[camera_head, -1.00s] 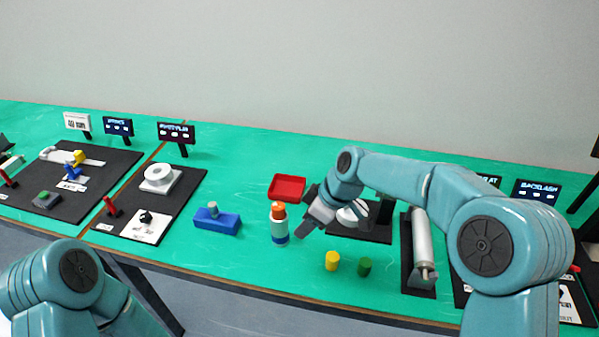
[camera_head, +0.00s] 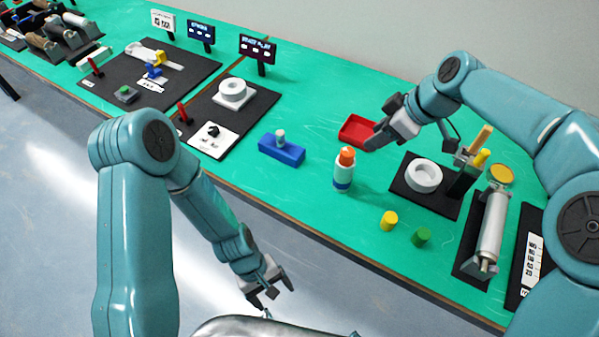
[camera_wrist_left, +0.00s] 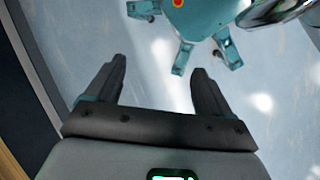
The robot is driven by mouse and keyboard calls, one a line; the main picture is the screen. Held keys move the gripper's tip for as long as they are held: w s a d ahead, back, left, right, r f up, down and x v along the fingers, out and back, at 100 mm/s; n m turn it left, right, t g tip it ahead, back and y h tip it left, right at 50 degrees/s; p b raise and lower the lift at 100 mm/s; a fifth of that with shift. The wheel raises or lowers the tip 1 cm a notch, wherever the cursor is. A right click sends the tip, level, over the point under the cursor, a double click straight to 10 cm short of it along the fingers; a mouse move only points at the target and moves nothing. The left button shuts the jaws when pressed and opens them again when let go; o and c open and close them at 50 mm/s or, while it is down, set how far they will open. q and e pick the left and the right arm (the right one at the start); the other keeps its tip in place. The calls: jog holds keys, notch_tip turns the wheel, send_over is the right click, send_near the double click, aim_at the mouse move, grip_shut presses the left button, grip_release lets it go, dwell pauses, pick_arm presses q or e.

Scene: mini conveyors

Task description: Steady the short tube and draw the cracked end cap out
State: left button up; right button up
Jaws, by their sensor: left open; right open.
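A white and blue upright cylinder with an orange top (camera_head: 344,168) stands on the green bench. A short grey stub (camera_head: 281,138) stands in a blue block (camera_head: 283,151) to its left. I cannot tell which is the short tube, and no crack can be made out. My right gripper (camera_head: 384,135) is above the bench by the red tray, apart from the cylinder; its jaws are open and look empty. My left gripper (camera_head: 268,289) hangs in front of the bench over the floor; it is open and empty, and its fingers show in the left wrist view (camera_wrist_left: 157,85).
A red tray (camera_head: 352,141) lies behind the orange-topped cylinder. Yellow (camera_head: 389,221) and green (camera_head: 421,237) short cylinders stand near the front edge. A silver roller (camera_head: 492,225) and a white ring (camera_head: 424,174) are on black boards at right.

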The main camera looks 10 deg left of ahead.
pick_arm(q)
jog(key=w+d+r+n+h, duration=0.3)
jog(key=w+d+r+n, duration=0.1)
jog(key=n, duration=0.2)
jog(key=n+t+h, duration=0.4)
jog(key=n+t, duration=0.6)
send_near(348, 176)
jog(key=a+f, duration=0.1)
jog(key=a, duration=0.3)
jog(key=x, duration=1)
jog(key=f+x, duration=0.1)
jog(key=x, duration=0.5)
jog(key=shift+a, duration=0.25)
jog(key=shift+s+r, duration=0.1)
jog(key=c, duration=1.3)
jog(key=shift+o, duration=0.2)
